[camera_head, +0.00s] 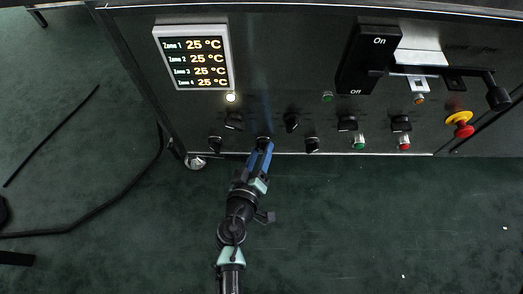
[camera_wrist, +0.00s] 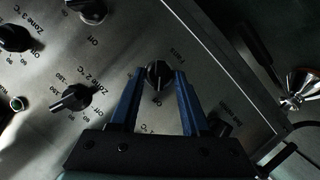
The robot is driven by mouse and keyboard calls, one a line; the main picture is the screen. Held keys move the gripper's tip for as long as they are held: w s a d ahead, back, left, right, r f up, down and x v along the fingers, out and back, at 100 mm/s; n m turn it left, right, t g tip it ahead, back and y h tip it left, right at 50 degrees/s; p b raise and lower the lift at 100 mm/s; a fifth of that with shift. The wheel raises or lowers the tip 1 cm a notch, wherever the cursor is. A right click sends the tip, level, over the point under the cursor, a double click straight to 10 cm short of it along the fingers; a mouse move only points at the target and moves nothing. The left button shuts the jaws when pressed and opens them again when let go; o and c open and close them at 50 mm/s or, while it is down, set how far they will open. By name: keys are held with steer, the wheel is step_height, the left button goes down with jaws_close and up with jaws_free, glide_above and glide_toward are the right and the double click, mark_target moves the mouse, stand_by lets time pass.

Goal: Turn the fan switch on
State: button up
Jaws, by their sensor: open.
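The fan switch is a black rotary knob with a pale pointer line, in the middle of the wrist view (camera_wrist: 158,76). Lettering that seems to read "Fans" stands beside it. In the head view the knob (camera_head: 263,140) is in the lower row of the dryer's panel, partly behind my fingertips. My gripper (camera_head: 263,148) has blue fingers and is open. In the wrist view its fingertips (camera_wrist: 159,74) stand on either side of the knob, with a narrow gap visible on each side. I cannot tell how deep they reach around it.
Other black knobs, including the Zone 2 knob (camera_wrist: 70,98), sit near the fan knob. A temperature display (camera_head: 195,58) shows 25 °C for all zones. A large On/Off lever switch (camera_head: 368,60) and a red-and-yellow emergency stop (camera_head: 460,122) are at right. A cable (camera_head: 95,215) lies on the floor.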

steer(key=shift+w+d+f, duration=0.1)
steer(key=shift+w, duration=0.3)
steer(key=shift+c, duration=0.2)
jaws_close()
